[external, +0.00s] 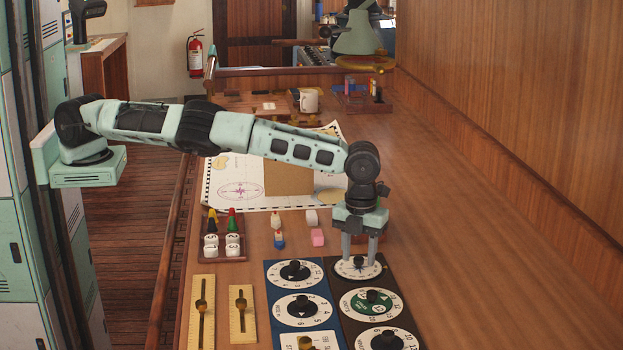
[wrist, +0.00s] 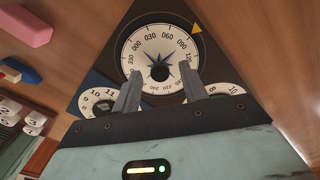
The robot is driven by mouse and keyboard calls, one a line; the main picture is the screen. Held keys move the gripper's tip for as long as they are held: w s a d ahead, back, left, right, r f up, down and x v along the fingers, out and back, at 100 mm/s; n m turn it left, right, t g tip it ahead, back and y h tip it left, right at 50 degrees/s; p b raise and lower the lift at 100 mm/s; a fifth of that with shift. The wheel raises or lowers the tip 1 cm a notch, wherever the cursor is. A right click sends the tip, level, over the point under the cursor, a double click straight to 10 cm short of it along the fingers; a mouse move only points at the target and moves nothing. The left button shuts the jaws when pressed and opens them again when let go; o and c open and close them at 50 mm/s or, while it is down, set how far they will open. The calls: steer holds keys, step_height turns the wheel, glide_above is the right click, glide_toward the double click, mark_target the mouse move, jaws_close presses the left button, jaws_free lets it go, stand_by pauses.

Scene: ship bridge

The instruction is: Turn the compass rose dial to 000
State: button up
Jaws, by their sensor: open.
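The compass rose dial (external: 343,270) is a round white disc with degree numbers, a dark star and a black centre knob. It fills the upper middle of the wrist view (wrist: 133,62). A yellow triangle marker (wrist: 197,28) sits outside its rim at the upper right, and 090 looks nearest to it. The 000 lies toward the dial's upper left in that view. My gripper (external: 360,258) points down over the dial. Its two fingers (wrist: 160,72) are open on either side of the knob, with visible gaps; contact with the dial face cannot be told.
Other dials stand close by: a green-centred one (external: 372,303) in front and a blue-panel one (external: 294,272) to the left. Brass sliders (external: 202,310), small blocks (external: 317,238) and a chart (external: 240,190) lie further left and behind. The desk to the right is clear.

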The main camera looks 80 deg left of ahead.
jaws_close()
steer(key=m+b, duration=0.1)
steer(key=m, duration=0.2)
steer(key=shift+m, duration=0.4)
steer(key=m, duration=0.4)
steer(key=shift+m, duration=0.3)
steer(key=m, duration=0.4)
steer(key=shift+m, duration=0.3)
steer(key=m, duration=0.4)
steer(key=shift+r+m, duration=0.1)
steer(key=shift+m, duration=0.2)
